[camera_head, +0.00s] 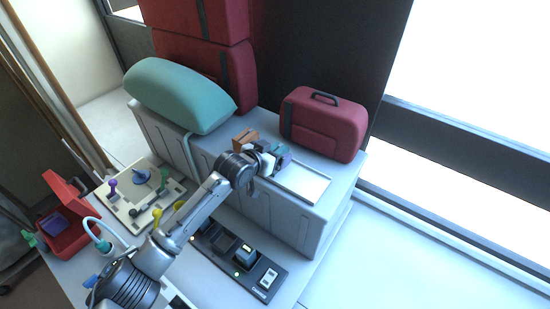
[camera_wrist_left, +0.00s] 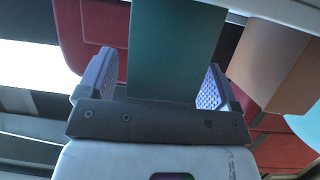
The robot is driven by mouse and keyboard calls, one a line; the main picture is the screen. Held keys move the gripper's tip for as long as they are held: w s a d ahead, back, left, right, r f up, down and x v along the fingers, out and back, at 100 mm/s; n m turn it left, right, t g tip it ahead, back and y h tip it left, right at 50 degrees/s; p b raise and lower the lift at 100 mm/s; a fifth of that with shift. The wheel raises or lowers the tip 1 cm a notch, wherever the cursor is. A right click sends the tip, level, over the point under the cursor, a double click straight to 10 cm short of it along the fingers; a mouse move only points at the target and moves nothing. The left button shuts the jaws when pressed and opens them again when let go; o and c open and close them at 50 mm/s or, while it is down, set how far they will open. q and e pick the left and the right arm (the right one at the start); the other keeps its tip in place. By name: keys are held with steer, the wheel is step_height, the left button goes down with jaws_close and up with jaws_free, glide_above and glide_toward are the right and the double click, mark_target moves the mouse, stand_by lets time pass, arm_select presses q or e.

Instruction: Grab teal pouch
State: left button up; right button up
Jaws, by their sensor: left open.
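The teal pouch (camera_wrist_left: 172,50) fills the middle of the left wrist view, as a flat dark teal face between the two pads of my left gripper (camera_wrist_left: 154,78). The gripper is open, with a visible gap to the pouch on each side. In the head view my left gripper (camera_head: 268,162) is low over the top of the grey cabinet, and only a small part of the teal pouch (camera_head: 284,154) shows past it. Whether the pads touch the pouch is hidden there. My right gripper is not in view.
An orange-brown box (camera_head: 245,139) stands close beside the gripper; it also shows in the left wrist view (camera_wrist_left: 275,60). A white tray (camera_head: 305,185) lies to the right. A red bag (camera_head: 323,125) and a teal pillow (camera_head: 178,95) are on the same cabinet (camera_head: 285,213).

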arm_select(q)
steer(key=c, duration=1.1)
steer(key=shift+r, duration=0.15)
